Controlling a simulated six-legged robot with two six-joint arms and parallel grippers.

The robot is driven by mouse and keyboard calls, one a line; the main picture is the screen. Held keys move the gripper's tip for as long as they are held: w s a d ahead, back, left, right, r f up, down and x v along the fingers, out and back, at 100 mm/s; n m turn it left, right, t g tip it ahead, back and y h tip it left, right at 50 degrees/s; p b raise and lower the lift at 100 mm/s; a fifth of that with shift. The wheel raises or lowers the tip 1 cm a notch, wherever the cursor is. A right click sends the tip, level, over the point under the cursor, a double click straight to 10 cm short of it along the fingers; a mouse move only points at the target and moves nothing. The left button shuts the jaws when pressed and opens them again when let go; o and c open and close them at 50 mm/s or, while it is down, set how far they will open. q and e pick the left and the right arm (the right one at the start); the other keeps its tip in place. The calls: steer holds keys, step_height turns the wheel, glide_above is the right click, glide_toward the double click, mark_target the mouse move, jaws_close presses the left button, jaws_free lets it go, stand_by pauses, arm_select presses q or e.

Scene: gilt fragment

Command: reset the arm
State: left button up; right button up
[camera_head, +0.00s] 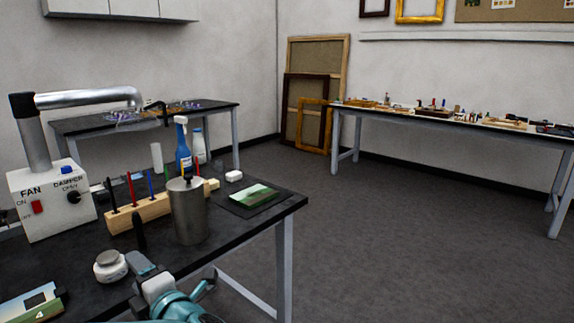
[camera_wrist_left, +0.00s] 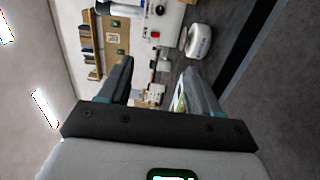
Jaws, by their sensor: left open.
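My left gripper (camera_head: 150,270) shows at the bottom of the head view, in front of the near dark workbench (camera_head: 270,208), with my teal arm below it. In the left wrist view its two grey fingers (camera_wrist_left: 158,72) stand apart, with nothing held between them. My right gripper is in neither view.
Open floor (camera_head: 390,230) lies to the right.

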arm_select(q)
steer(key=a+f+m+g+h, duration=0.1)
steer(key=a+f+m, duration=0.15)
steer(key=f, duration=0.75)
steer(key=a+f+m+h, duration=0.1)
steer(key=f+m+h, duration=0.15)
steer(key=f, duration=0.65)
steer(key=s+d+f+m+g+h, duration=0.1)
steer(key=s+d+f+m+h, duration=0.2)
steer(key=f, duration=0.4)
steer(key=s+d+f+m+g+h, duration=0.1)
steer(key=s+d+f+m+h, duration=0.2)
steer(key=f, duration=0.4)
steer(key=s+d+f+m+g+h, duration=0.1)
steer(key=s+d+f+m+h, duration=0.1)
steer(key=s+d+f+m, duration=0.3)
steer(key=s+d+f+m+g+h, duration=0.3)
steer(key=s+d+m+g, duration=0.15)
steer(key=s, duration=0.35)
steer(key=s+d+f+m+g+h, duration=0.3)
steer(key=s+d+m, duration=0.15)
steer(key=s, duration=0.35)
step_height(320, 180, up, 13)
steer(key=p, duration=1.2)
steer(key=shift+a+m+p, duration=0.25)
steer(key=shift+m+p, duration=0.05)
